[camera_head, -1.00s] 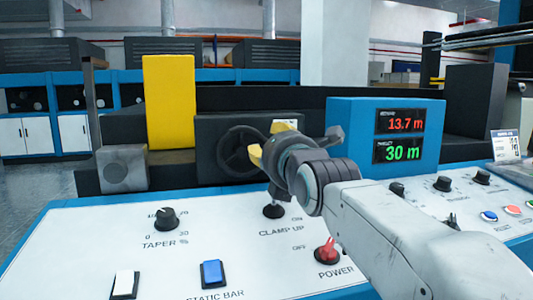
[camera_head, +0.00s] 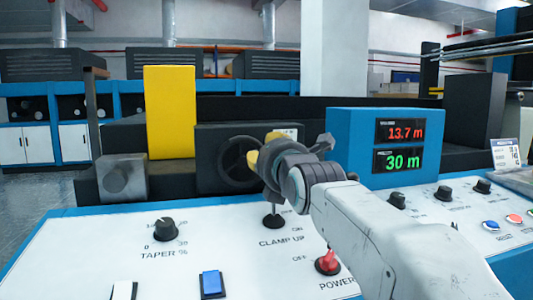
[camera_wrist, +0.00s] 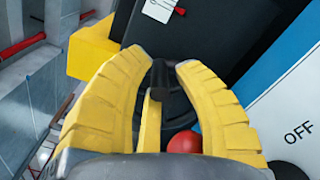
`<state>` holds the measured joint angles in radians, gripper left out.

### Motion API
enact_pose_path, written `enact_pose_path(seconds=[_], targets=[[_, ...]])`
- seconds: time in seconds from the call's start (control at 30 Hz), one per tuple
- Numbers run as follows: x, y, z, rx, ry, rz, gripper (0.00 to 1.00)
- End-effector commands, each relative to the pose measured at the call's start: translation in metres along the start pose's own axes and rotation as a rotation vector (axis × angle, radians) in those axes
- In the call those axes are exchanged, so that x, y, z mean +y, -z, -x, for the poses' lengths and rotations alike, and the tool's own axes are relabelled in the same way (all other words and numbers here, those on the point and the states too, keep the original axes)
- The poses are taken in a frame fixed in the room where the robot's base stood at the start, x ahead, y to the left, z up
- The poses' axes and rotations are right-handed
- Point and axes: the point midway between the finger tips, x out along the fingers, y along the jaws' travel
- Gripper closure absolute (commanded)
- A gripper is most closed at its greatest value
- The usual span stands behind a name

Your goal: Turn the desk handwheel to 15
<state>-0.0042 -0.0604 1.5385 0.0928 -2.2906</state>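The dark handwheel (camera_head: 232,172) sits on the front of a black housing, left of the blue display box. My gripper (camera_head: 262,149) is at the wheel's right side and hides part of it. The handwheel (camera_wrist: 177,107) shows partly between and behind the fingers. No scale or number is readable on it. The display box (camera_head: 350,135) reads 13.7 m in red above 30 m in green.
A white control panel (camera_head: 100,250) lies in front, with a taper knob (camera_head: 166,229), a clamp lever (camera_head: 274,218) below my gripper and a red power switch (camera_head: 327,262). A red ball (camera_wrist: 185,143) is close to the right finger. A yellow block (camera_head: 170,112) stands left behind the wheel.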

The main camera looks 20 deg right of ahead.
Motion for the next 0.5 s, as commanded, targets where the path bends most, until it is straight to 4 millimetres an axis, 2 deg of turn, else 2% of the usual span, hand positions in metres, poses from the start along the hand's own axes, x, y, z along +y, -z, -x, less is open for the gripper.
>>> enact_pose_path(seconds=[0.03, 0.3, 0.5], targets=[[0.0, 0.0, 0.0001, 0.0, 0.0, 0.0, 0.78], [0.0, -0.0001, 0.0002, 0.0, 0.0, 0.0, 1.0], [0.0, -0.0003, 0.0002, -0.001, 0.0, 0.0, 1.0]])
